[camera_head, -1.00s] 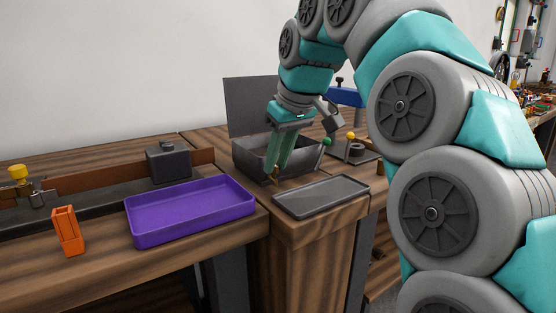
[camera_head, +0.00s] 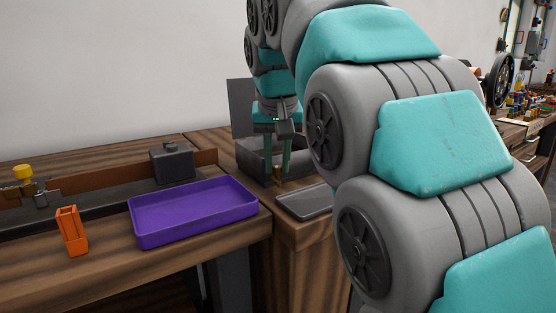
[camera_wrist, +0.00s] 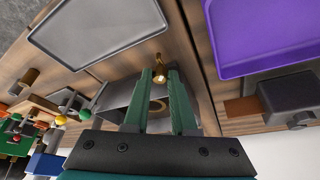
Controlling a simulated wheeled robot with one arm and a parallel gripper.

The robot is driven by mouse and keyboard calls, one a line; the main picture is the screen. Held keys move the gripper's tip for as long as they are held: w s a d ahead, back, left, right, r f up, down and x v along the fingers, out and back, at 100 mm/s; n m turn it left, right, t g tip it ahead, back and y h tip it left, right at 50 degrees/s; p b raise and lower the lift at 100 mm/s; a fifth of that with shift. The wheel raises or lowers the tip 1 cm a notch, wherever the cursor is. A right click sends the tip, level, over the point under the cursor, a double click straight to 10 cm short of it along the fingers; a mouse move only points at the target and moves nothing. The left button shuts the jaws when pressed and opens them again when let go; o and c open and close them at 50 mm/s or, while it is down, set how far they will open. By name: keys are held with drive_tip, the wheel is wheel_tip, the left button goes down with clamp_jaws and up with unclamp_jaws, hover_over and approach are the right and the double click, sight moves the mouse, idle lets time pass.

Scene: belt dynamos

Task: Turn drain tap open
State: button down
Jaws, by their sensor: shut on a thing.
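The brass drain tap (camera_head: 278,173) sits low on the front of the grey metal tank (camera_head: 250,160), above the wooden bench. In the wrist view the tap (camera_wrist: 160,70) shows between my green fingertips, with its thin spout end pointing away from my palm. My gripper (camera_head: 278,170) is shut on the tap, and its fingers point down in the head view. It also shows in the wrist view (camera_wrist: 160,78). The fingers hide part of the tap, so its exact turn angle is hard to tell.
A dark grey tray (camera_head: 300,203) lies in front of the tank, partly behind my arm. A purple tray (camera_head: 195,212) and an orange holder (camera_head: 72,232) stand on the left bench. The tank's lid (camera_head: 241,108) stands upright. A dark block (camera_head: 172,163) sits behind the purple tray.

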drive_tip(key=shift+r, duration=0.1)
idle(0.3)
drive_tip(key=c, duration=0.7)
unclamp_jaws()
drive_tip(key=shift+c, duration=0.2)
